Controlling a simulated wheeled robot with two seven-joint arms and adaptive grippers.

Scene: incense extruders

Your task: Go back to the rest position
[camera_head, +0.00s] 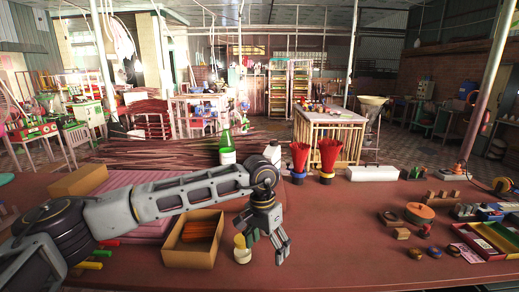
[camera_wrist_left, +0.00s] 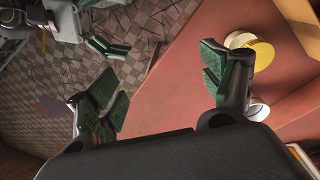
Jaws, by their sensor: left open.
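My left gripper (camera_head: 268,238) hangs fingers-down over the front middle of the table, just right of a small jar with a yellow top (camera_head: 242,250). In the left wrist view its green-padded fingers (camera_wrist_left: 160,88) stand apart with nothing between them. A round yellow-and-white item (camera_wrist_left: 258,50) and a white cup-like item (camera_wrist_left: 258,108) lie beyond its right finger there. What looks like my right gripper (camera_wrist_left: 108,46) shows at the upper left of that view, over the tiled floor; its jaws are unclear.
The red-brown table (camera_head: 340,235) is bare right of my left gripper. A cardboard box (camera_head: 193,240) with orange sticks stands below my left arm. A green bottle (camera_head: 227,150), two red bundles in holders (camera_head: 329,158) and a white block (camera_head: 371,173) stand behind. Small parts and trays (camera_head: 485,240) lie right.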

